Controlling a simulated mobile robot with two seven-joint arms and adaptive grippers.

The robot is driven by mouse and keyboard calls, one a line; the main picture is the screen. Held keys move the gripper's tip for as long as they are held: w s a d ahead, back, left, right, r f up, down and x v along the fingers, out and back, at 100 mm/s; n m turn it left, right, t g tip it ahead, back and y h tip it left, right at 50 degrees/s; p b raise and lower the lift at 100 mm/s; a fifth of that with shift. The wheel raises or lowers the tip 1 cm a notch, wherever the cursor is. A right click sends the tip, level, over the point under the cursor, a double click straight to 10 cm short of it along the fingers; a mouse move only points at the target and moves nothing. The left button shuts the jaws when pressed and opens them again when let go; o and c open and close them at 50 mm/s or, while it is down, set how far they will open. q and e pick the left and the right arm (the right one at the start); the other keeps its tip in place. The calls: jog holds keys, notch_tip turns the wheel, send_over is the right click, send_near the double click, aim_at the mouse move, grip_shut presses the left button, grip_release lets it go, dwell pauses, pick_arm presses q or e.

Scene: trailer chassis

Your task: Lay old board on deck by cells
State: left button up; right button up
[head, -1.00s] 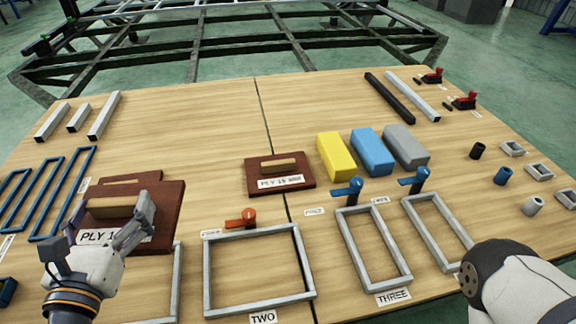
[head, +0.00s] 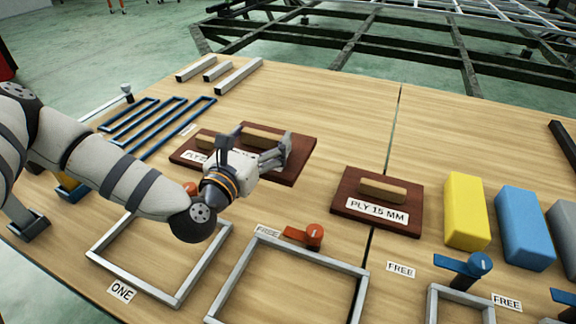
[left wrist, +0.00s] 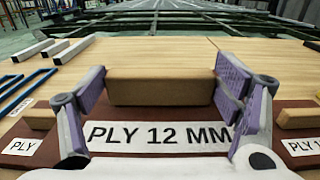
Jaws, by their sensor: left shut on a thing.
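My left gripper (head: 255,148) is shut on the light wooden handle (left wrist: 160,88) of a dark red-brown board marked PLY 12 MM (head: 299,160). The fingers sit at the two ends of the handle in the left wrist view. A second red-brown board (head: 182,156) shows just left of the held one and is partly covered. I cannot tell if the held board touches it or the deck. The PLY 15 MM board (head: 345,183) lies apart to the right. Grey rectangular frames lie in front: ONE (head: 203,269) and another (head: 314,257). My right gripper is out of view.
An orange clamp (head: 314,235) and a blue clamp (head: 480,264) stand by the frames. Yellow (head: 465,212) and blue (head: 524,228) blocks are at right. Blue slim frames (head: 180,128) and grey bars (head: 238,76) are at left. The wood behind the PLY 15 MM board is clear.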

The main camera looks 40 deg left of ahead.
pick_arm(q)
jog(key=w+f, duration=0.1)
jog(key=f, duration=0.1)
jog(key=w+f+b, duration=0.1)
jog(key=w, duration=0.1)
jog(key=w+f+b, duration=0.1)
jog(key=w+f, duration=0.1)
jog(key=shift+a+f, duration=0.25)
jog(key=shift+f, duration=0.05)
jog(key=f+b, duration=0.1)
jog(key=f, duration=0.1)
jog(key=f+b, duration=0.1)
jog(key=f, duration=0.1)
jog(key=shift+w, duration=0.4)
jog(key=shift+r, duration=0.2)
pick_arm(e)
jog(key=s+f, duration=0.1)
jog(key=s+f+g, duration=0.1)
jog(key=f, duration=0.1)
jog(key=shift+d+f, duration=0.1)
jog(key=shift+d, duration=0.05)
pick_arm(q)
jog(key=o, duration=1.4)
jog(key=p+v, duration=0.2)
jog(key=v, duration=1)
jog(key=shift+s, duration=0.1)
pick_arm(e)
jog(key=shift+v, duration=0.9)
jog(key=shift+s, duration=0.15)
